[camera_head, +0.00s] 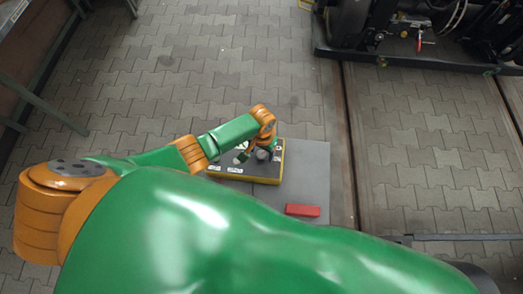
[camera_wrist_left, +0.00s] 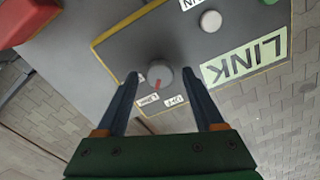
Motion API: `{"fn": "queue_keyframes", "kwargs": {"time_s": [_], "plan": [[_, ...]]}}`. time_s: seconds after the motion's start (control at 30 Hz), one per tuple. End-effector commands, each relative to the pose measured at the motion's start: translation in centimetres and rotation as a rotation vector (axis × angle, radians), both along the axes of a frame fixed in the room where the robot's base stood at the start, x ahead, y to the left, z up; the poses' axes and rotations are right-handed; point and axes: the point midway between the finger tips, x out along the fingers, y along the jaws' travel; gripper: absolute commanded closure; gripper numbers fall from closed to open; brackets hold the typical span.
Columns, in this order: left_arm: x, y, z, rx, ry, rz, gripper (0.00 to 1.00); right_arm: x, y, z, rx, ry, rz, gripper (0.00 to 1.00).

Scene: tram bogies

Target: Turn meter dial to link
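The meter is a grey panel box with a yellow edge (camera_head: 235,176), on a grey plate on the floor; its face fills much of the left wrist view (camera_wrist_left: 125,55). Its round grey dial (camera_wrist_left: 160,73) has a red pointer mark, aimed down and slightly left in that view, toward small white labels (camera_wrist_left: 148,99) too small to read surely. A large pale label reading LINK (camera_wrist_left: 245,62) appears upside down beside it. My left gripper (camera_wrist_left: 160,78) is open, its two dark fingers on either side of the dial with narrow gaps showing. My right gripper is out of view.
A red block (camera_head: 302,210) lies on the grey plate (camera_head: 312,170) near the meter. A white button (camera_wrist_left: 210,21) is on the panel. Dark bogie machinery (camera_head: 420,30) stands at the top right. Paved floor around is mostly clear.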

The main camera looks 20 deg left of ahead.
Motion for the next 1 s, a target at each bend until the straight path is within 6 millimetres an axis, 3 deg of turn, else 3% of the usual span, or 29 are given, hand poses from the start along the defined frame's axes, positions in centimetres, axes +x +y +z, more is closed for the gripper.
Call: {"fn": "queue_keyframes", "kwargs": {"time_s": [0.23, 0.43, 0.6, 1.0], "plan": [[-0.1, 0.0, 0.5, 0.0, 0.002, 0.0, 0.31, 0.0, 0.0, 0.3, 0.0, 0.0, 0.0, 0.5], [0.0, 0.0, 4.8, -0.001, -0.001, 0.0, 0.31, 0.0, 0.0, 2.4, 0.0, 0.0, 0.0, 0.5], [0.1, 0.0, 7.0, -0.001, 0.0, 0.0, 0.31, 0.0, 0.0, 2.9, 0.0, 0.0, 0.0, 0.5], [0.0, 0.0, 7.1, 0.0, 0.002, 0.0, 0.31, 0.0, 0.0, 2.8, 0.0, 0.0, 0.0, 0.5]]}}
